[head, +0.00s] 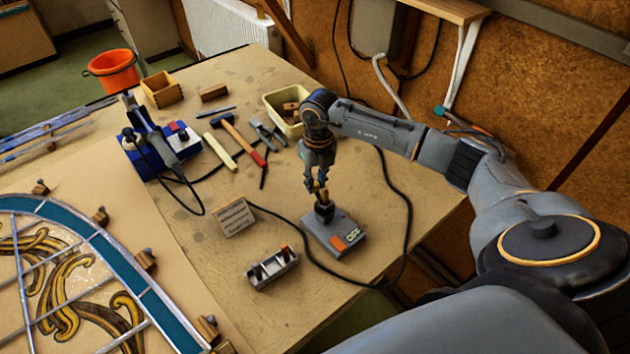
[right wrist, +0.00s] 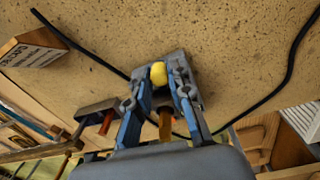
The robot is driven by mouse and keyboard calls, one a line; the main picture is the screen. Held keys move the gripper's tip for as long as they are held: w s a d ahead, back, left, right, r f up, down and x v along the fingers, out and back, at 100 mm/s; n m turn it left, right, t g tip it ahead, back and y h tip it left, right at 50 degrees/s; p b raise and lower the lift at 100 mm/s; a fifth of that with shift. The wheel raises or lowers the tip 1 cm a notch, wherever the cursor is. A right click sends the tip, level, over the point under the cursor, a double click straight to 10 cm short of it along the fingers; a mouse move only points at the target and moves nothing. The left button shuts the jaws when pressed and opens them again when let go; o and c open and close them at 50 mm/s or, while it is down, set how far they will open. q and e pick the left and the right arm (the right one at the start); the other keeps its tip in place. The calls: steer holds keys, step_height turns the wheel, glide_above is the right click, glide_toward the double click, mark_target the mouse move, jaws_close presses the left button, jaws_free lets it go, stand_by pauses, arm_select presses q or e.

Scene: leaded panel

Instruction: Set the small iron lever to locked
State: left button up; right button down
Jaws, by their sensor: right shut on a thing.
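My right gripper (head: 318,186) reaches down over a small grey unit (head: 350,243) near the table's right edge. The unit has an orange patch and a dark upright mount. The small iron lever (head: 323,197), with a brownish handle, stands at this mount, and my right gripper is shut on it. In the right wrist view, the fingers of the right gripper (right wrist: 162,100) stand either side of a yellow knob (right wrist: 158,74) and an orange-brown piece (right wrist: 166,124). The lever's exact angle and any lock marking are hidden by the fingers. My left gripper is not in view.
A metal bracket block (head: 272,269) and a lettered card block (head: 233,216) stand left of the unit. A black cable (head: 408,215) loops around it. The leaded panel (head: 75,275) fills the left.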

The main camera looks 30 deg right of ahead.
steer(key=d+m, duration=0.1)
steer(key=m, duration=0.1)
steer(key=s+d+m+b, duration=0.1)
steer(key=m, duration=0.1)
steer(key=d+m+b, duration=0.1)
steer(key=m, duration=0.2)
steer(key=shift+s+d, duration=0.1)
steer(key=shift+s, duration=0.3)
steer(key=shift+s+d+m+b, duration=0.3)
steer(key=shift+s+m, duration=0.2)
steer(key=shift+m, duration=0.75)
steer(key=shift+s+d+m+b, duration=0.15)
steer(key=shift+s+m+b, duration=0.3)
steer(key=shift+m, duration=0.75)
steer(key=shift+s+d+m+b, duration=0.25)
steer(key=shift+s+m, duration=0.35)
steer(key=shift+m, duration=0.65)
steer(key=c, duration=1.2)
jaws_free()
steer(key=shift+s, duration=0.15)
steer(key=shift+r, duration=0.1)
